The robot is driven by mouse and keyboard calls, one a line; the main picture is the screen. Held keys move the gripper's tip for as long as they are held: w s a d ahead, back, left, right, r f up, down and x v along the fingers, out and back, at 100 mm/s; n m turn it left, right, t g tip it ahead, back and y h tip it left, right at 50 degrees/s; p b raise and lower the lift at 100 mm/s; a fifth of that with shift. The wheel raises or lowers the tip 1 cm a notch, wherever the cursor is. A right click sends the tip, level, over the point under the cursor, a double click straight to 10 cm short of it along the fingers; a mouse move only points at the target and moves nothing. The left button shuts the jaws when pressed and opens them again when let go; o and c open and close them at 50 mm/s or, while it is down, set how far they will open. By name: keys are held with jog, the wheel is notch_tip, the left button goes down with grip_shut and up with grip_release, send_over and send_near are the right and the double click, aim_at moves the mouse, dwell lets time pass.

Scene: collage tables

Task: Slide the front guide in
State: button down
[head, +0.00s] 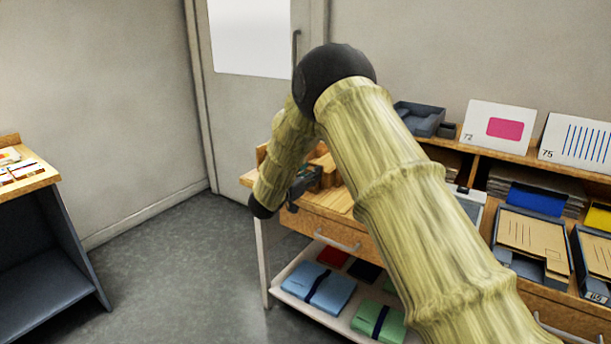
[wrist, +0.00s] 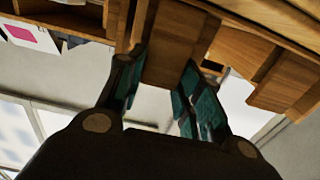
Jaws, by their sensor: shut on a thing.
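My gripper (head: 303,183) is at the left end of the wooden table (head: 330,205), mostly behind my own arm in the head view. In the wrist view my gripper (wrist: 164,60) has its two teal-padded fingers on either side of a wooden block (wrist: 176,40), which looks like the front guide, and is shut on it. The block reaches up toward more wooden parts (wrist: 262,65). In the head view small wooden pieces (head: 325,166) show beside the gripper. I cannot tell how far the guide is in.
A dark tray (head: 421,118) and cards 72 (head: 498,127) and 75 (head: 576,141) stand on the back shelf. Trays with tan sheets (head: 532,240) lie at the right. Folders (head: 318,287) fill the lower shelf. Another table (head: 30,181) stands at the left, with open floor between.

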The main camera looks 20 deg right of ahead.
jog(key=shift+d+r, duration=0.15)
jog(key=c, duration=1)
grip_release()
jog(key=shift+w+d, duration=0.1)
jog(key=shift+o, duration=0.2)
jog(key=shift+a, duration=0.2)
jog(key=v, duration=1.2)
